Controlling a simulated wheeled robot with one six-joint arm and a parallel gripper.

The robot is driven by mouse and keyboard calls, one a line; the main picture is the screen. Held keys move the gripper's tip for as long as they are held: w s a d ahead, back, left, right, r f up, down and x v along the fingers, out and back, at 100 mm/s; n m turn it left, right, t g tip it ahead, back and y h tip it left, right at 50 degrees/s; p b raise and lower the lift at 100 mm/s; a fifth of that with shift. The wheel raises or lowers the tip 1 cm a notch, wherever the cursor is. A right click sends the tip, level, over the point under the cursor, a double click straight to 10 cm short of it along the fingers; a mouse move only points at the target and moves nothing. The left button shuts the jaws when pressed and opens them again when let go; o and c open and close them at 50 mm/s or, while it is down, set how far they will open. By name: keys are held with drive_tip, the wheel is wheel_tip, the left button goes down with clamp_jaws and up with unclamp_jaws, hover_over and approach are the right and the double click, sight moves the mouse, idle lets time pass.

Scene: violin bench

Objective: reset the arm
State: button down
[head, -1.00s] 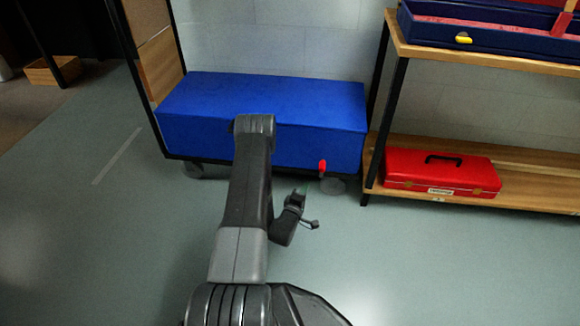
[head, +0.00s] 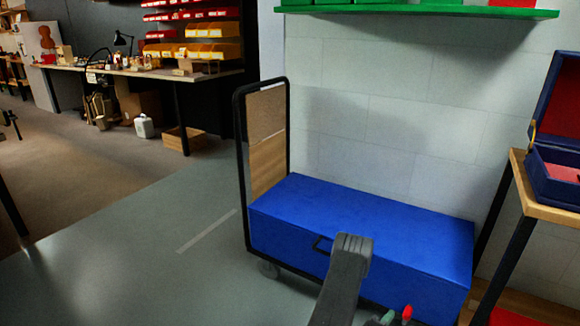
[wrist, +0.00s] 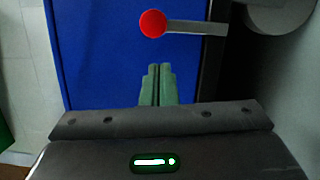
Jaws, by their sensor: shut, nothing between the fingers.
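My gripper (wrist: 157,84) shows in the wrist view with its two greenish fingers pressed together and nothing between them. It points toward the blue side of a large box (wrist: 95,50). In the head view my arm reaches up from the bottom edge in front of that blue box (head: 350,220). Most of my gripper is below the frame there. A red-tipped grey lever (wrist: 152,24) lies just beyond my fingertips in the wrist view, apart from them in the picture. Its red tip (head: 407,312) also shows at the bottom of the head view.
The blue box rests on a trolley with a black upright frame (head: 241,150). A wooden shelf (head: 550,212) with an open blue case (head: 555,178) stands at the right. A workbench (head: 150,72) is at the back left. The floor (head: 150,260) at left is clear.

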drive_tip(key=shift+w+a+f+n+t, duration=0.2)
drive_tip(key=shift+w+a+f+n, duration=0.15)
drive_tip(key=shift+f+n, duration=0.35)
drive_tip(key=shift+w+a+f+n+t, duration=0.2)
drive_tip(key=shift+w+a+f+n, duration=0.15)
drive_tip(key=shift+n, duration=0.7)
drive_tip(key=shift+w+a+f+n+t, duration=0.3)
drive_tip(key=shift+f+n, duration=0.25)
drive_tip(key=shift+n, duration=0.3)
drive_tip(key=shift+s+r, duration=0.1)
